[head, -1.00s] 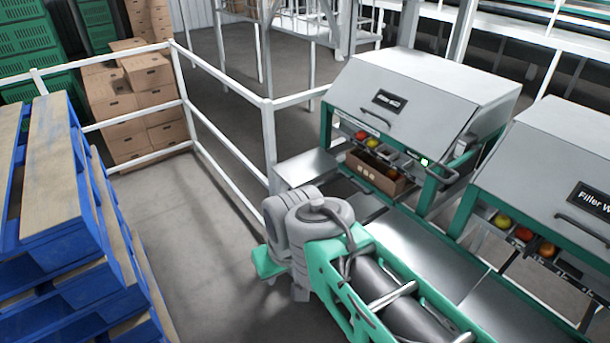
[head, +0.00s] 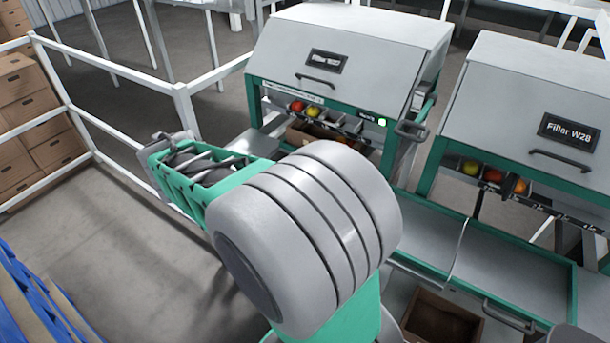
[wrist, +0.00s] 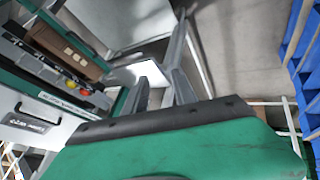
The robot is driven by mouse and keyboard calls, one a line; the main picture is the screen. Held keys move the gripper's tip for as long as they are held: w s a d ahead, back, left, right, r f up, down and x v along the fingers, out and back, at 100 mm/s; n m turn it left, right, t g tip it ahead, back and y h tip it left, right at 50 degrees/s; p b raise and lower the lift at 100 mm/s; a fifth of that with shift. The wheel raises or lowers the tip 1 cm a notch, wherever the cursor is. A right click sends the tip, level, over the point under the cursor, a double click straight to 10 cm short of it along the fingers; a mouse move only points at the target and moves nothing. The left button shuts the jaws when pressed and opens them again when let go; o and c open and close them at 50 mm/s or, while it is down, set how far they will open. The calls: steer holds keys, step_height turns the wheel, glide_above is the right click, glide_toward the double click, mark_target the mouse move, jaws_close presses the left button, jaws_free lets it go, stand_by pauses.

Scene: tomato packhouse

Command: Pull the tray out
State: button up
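An open brown cardboard tray (head: 304,136) sits under the near-left filler (head: 335,70), below its small bins, partly hidden by my arm. In the wrist view the brown tray (wrist: 62,48) lies at upper left, off to the side of my gripper. My gripper (wrist: 158,82) shows two grey fingers spread apart with nothing between them. It is clear of the tray. I cannot make out the fingers in the head view.
A green light (head: 382,121) glows on the filler. Red and yellow tomatoes (head: 305,108) lie in its bins. Filler W28 (head: 540,110) stands to the right. A white fence (head: 110,130) runs along the left. An open brown carton (head: 440,320) is at bottom right.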

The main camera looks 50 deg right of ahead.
steer(key=w+d+f+g+h+b, duration=0.1)
steer(key=w+d+f+h+b, duration=0.15)
steer(key=d+f, duration=0.6)
steer(key=w+d+f+g+h+b, duration=0.1)
steer(key=d+f+h+b, duration=0.4)
steer(key=d, duration=0.6)
steer(key=s+d+f+h+b, duration=0.1)
steer(key=d+f, duration=0.1)
steer(key=d, duration=0.4)
steer(key=s+d+f+n+g+h+b, duration=0.1)
steer(key=d+f, duration=0.2)
steer(key=d, duration=0.3)
steer(key=s+d+f+n+h+b, duration=0.1)
steer(key=d+f, duration=0.1)
steer(key=d, duration=0.5)
steer(key=shift+s+f+g, duration=0.1)
steer(key=shift+f+g, duration=0.15)
steer(key=shift+g, duration=0.05)
steer(key=shift+c, duration=0.3)
jaws_close()
